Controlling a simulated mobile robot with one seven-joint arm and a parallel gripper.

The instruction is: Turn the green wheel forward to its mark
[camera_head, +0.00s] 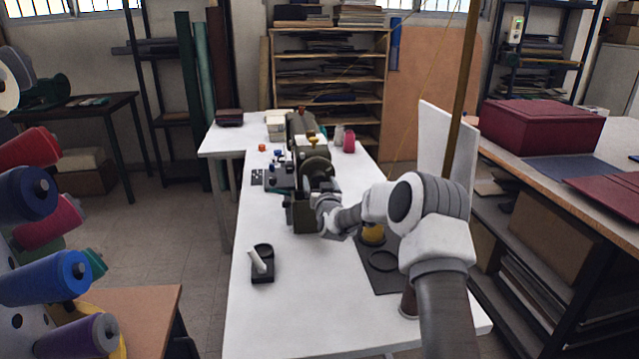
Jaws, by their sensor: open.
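A dark olive machine (303,217) stands on the long white table. A dark round wheel (318,166) shows on its near side; its colour is hard to make out at this size, and I cannot see a mark on it. My arm reaches in from the right. My gripper (320,190) is at the machine, just below and in front of the wheel. It is open. It covers part of the machine and perhaps the wheel's lower edge. I cannot tell whether the fingers touch the wheel.
On the white table (285,315), a small black holder (262,264) with a white piece stands at the near left. A dark mat (385,277) with a yellow item (373,233) lies under my arm. Thread spools crowd the left edge. The near table middle is clear.

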